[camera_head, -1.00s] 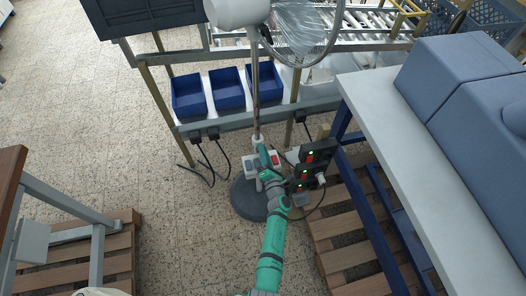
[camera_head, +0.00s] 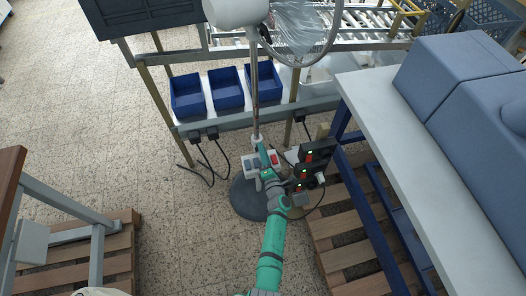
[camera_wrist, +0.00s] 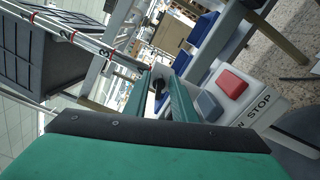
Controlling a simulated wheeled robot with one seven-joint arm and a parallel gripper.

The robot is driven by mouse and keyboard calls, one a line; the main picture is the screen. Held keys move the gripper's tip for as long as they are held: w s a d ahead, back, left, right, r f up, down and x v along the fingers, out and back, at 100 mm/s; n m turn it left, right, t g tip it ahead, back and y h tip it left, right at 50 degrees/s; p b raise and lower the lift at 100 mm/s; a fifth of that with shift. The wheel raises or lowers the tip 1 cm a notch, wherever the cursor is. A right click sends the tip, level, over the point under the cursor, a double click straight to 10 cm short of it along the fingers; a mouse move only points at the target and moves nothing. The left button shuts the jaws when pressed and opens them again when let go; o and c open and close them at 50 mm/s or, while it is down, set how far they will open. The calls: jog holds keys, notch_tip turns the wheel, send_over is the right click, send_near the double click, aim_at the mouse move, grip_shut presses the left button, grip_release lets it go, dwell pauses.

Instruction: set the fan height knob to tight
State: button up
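The fan stands on a round dark base (camera_head: 249,198) with a thin upright pole (camera_head: 255,95); its pale head (camera_head: 236,12) is at the top. A control box with a red button (camera_wrist: 233,83) and a grey button (camera_wrist: 209,106) sits low on the pole. In the wrist view a small black height knob (camera_wrist: 159,87) shows at the pale collar, between my gripper's two green fingers (camera_wrist: 161,92). The fingers look apart, one on each side of the knob, with some gap visible. The knob is hidden by my arm in the head view.
Blue bins (camera_head: 227,88) sit on the rack behind the pole. A dark socket panel (camera_head: 309,168) with lit switches stands just right of my gripper. A white-topped table (camera_head: 400,120) and a wooden pallet (camera_head: 345,235) lie to the right.

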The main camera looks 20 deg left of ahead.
jog(key=shift+s+d, duration=0.1)
jog(key=v, duration=1)
jog(key=shift+s, duration=0.3)
jog(key=shift+d, duration=0.1)
jog(key=s+d+r+m+t+h, duration=0.1)
jog(key=s+d+r+m+h, duration=0.15)
jog(key=s+m, duration=0.4)
jog(key=s+d+r+m+t+h, duration=0.1)
jog(key=s+d+r+m+h, duration=0.2)
jog(key=s, duration=0.6)
jog(key=s+d+r+m+h, duration=0.1)
jog(key=s+d+r+m, duration=0.2)
jog(key=s+m, duration=0.4)
jog(key=s+d+r+m+g+h, duration=0.1)
jog(key=s+d+r+m+h, duration=0.2)
jog(key=s+r+m, duration=0.8)
notch_tip(320, 180, up, 3)
jog(key=s+d, duration=0.1)
jog(key=s, duration=0.1)
jog(key=shift+s+m+g, duration=0.35)
jog(key=shift+s+g, duration=0.05)
jog(key=shift+c, duration=0.6)
dwell(1.2)
